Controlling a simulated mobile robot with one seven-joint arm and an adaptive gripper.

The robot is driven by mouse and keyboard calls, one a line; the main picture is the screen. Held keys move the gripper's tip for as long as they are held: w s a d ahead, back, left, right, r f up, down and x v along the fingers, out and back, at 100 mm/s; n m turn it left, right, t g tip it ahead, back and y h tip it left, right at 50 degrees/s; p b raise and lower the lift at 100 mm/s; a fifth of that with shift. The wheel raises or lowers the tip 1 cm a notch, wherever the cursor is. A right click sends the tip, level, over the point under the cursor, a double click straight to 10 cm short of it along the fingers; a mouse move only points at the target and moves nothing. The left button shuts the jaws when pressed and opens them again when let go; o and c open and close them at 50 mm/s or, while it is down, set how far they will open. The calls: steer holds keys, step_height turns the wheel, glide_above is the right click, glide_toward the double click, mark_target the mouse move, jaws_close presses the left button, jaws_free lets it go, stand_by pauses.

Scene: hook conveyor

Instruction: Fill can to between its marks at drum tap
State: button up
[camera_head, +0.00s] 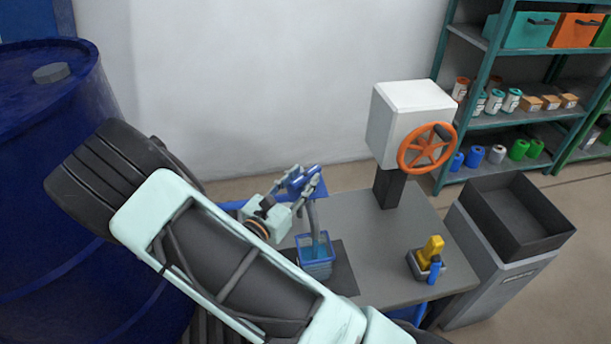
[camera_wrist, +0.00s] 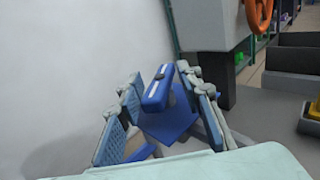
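A clear, blue-tinted can (camera_head: 316,268) stands upright on a dark mat on the grey table, with blue liquid inside. A greyish vertical strip (camera_head: 313,217) runs from the tap down into the can; I cannot tell whether it is spout or stream. The can's marks are too small to read. The blue tap handle (camera_head: 302,180) is at my gripper (camera_head: 297,184). In the wrist view, the handle (camera_wrist: 157,88) lies between the spread fingers of my gripper (camera_wrist: 160,78), with a visible gap at the left finger. The big blue drum (camera_head: 40,190) stands at the left.
A white box with an orange handwheel (camera_head: 427,148) stands at the table's back. A small tray with a yellow-and-blue item (camera_head: 430,258) sits on the table's right. A grey bin (camera_head: 505,265) and stocked shelves (camera_head: 480,120) are at the right. The table (camera_head: 385,250) is clear between mat and tray.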

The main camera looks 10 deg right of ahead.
steer(key=shift+x, duration=1)
steer(key=shift+c, duration=0.2)
